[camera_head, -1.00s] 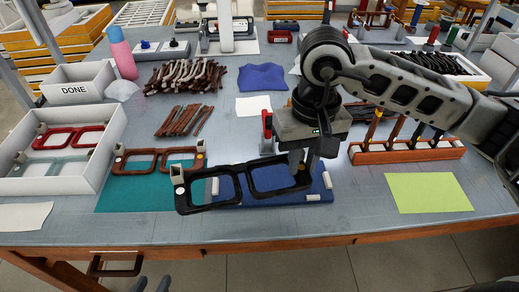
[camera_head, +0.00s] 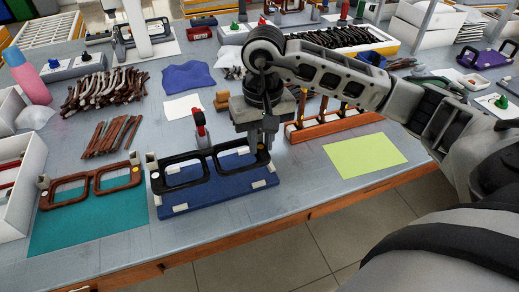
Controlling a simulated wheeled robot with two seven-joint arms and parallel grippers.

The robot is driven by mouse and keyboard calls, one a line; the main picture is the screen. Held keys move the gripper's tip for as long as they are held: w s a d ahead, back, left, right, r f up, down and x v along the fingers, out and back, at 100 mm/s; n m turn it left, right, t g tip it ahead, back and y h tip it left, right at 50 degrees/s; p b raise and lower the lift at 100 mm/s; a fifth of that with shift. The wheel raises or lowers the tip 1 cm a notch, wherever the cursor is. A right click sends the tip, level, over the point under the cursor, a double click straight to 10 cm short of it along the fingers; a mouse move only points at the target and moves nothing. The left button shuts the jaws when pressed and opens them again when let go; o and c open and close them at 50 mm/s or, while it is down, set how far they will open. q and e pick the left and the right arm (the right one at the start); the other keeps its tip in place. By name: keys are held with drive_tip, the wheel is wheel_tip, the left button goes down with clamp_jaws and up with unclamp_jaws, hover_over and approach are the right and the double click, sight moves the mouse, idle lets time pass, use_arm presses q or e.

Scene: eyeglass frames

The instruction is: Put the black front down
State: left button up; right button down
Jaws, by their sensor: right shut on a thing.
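The black front (camera_head: 212,166) is a dark two-lens eyeglass frame. It lies over the back part of the blue board (camera_head: 225,193), roughly in line with it. I cannot tell whether it touches the board or hangs just above. My right gripper (camera_head: 263,143) points down at the front's right end and is shut on it; its fingers hide part of that end. Small white blocks show at the board's corners. My left gripper is not in view.
A brown front (camera_head: 92,187) is on a teal mat (camera_head: 85,224) to the left. A red-handled tool (camera_head: 200,131) stands behind the black front. An orange rack (camera_head: 325,128) and a lime sheet (camera_head: 365,156) are to the right. A white box (camera_head: 22,190) stands at the far left.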

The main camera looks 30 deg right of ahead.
drive_tip(key=shift+w+d+f, duration=0.2)
drive_tip(key=shift+w+f, duration=0.2)
drive_tip(key=shift+f, duration=0.15)
drive_tip(key=f, duration=0.3)
drive_tip(key=shift+w+d+f, duration=0.15)
drive_tip(key=shift+w+f, duration=0.1)
drive_tip(key=shift+f, duration=0.15)
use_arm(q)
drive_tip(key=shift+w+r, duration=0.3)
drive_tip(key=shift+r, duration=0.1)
